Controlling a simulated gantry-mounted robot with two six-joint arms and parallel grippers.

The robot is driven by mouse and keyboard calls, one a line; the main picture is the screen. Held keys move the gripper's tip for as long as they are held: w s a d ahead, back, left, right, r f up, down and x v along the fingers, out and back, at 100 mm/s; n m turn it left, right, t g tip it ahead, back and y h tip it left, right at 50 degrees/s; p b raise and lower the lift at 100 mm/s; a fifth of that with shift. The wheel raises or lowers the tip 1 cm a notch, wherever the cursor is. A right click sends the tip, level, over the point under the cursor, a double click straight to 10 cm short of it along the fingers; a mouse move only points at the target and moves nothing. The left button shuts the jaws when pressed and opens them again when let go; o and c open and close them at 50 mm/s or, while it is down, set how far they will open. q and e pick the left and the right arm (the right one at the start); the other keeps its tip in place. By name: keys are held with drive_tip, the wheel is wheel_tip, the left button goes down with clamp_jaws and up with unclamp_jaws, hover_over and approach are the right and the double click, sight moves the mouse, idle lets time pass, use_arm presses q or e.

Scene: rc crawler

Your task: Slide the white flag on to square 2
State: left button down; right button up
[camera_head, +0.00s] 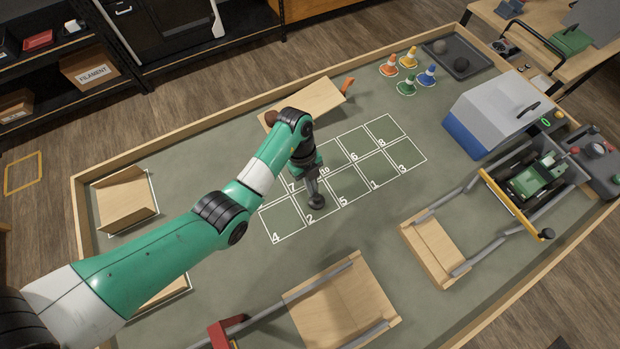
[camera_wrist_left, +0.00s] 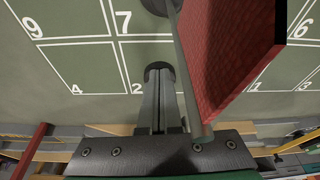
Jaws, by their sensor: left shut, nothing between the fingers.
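My left gripper (camera_head: 316,202) is shut and points down near the border of square 2 (camera_head: 309,219) and square 5. In the left wrist view its closed fingers (camera_wrist_left: 159,80) end in a dark rounded shape at the right side of square 2 (camera_wrist_left: 137,88). I cannot tell whether this shape is the fingertips or a base under them. A flag with red cloth (camera_wrist_left: 238,45) and a grey pole stands close to the fingers in that view. Its dark round base is partly cut off at the top. No white flag cloth shows. My right gripper is not in view.
A wooden ramp (camera_head: 310,103) lies behind the grid, and another wooden ramp (camera_head: 345,305) with grey rails lies in front. Coloured cones (camera_head: 408,70) stand at the back. A toy crawler (camera_head: 533,183) is on the right. Squares 1 and 3 look clear.

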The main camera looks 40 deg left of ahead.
use_arm(q)
drive_tip(key=p+v, duration=0.7)
drive_tip(key=v, duration=0.3)
drive_tip(key=shift+p, duration=0.3)
drive_tip(key=shift+d+r, duration=0.1)
